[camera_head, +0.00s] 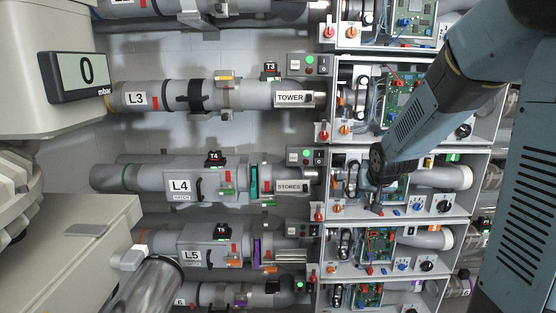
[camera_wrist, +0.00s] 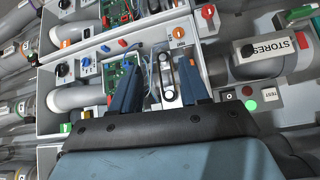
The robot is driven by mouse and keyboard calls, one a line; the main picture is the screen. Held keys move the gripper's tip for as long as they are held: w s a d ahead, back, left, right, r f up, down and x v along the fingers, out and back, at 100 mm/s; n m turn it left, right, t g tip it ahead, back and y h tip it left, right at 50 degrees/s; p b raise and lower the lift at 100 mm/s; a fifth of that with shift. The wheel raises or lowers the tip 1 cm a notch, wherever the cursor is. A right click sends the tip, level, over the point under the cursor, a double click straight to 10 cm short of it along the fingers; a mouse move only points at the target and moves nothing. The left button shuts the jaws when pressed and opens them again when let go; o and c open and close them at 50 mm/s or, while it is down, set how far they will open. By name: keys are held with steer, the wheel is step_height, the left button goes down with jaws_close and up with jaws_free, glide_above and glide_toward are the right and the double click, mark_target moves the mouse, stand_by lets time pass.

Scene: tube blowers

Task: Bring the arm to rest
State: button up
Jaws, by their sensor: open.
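My arm reaches in from the upper right in the head view, and my gripper (camera_head: 377,190) is in front of the open control box (camera_head: 440,215) in the L4 row. In the wrist view my gripper (camera_wrist: 160,82) has its two blue-grey fingers spread apart, with nothing between them. Beyond the fingers are a green circuit board (camera_wrist: 122,75) and a black belt loop with round ends (camera_wrist: 166,78). In the head view the gripper hides part of that box's board. I cannot tell whether the fingertips touch anything.
Several open boxes are stacked above and below, including the L5 row's box (camera_head: 385,270). Left of them run grey tubes marked L3 (camera_head: 150,99), L4 (camera_head: 180,186) and L5 (camera_head: 194,256). A gauge (camera_head: 85,74) reads 0 mbar. The L4 tube's STORES label (camera_wrist: 278,48) is close on the right in the wrist view.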

steer(key=s+a+r, duration=0.1)
steer(key=s+r, duration=0.2)
steer(key=s, duration=0.6)
steer(key=s+a+r+n+g, duration=0.1)
steer(key=s+r, duration=0.3)
steer(key=s, duration=0.6)
steer(key=s+r+g, duration=0.1)
steer(key=s+r, duration=0.3)
steer(key=s, duration=0.6)
steer(key=shift+a+n+y, duration=0.3)
steer(key=shift+a, duration=0.1)
steer(key=shift+r, duration=0.1)
